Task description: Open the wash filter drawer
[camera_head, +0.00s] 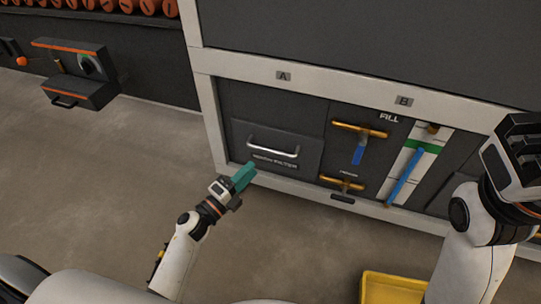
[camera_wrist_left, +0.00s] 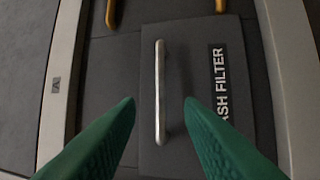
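The wash filter drawer (camera_head: 245,135) is a dark panel in the lower left of the cabinet, under the A tag, and looks closed. Its silver bar handle (camera_head: 273,147) runs across the front above a white label. My left gripper (camera_head: 243,177) has green fingers and is just in front of and below the drawer's left part. In the left wrist view its fingers are open and empty, with the handle (camera_wrist_left: 160,92) seen between them and apart from both. The label there partly reads "ASH FILTER", the rest hidden by a finger. My right gripper (camera_head: 518,152) is raised at the right edge, its fingers unclear.
Orange valve handles (camera_head: 360,130) and a blue-and-green gauge strip (camera_head: 412,165) sit right of the drawer. A yellow bin (camera_head: 392,288) stands on the floor at the bottom. A wall unit with a small drawer (camera_head: 80,93) is at left.

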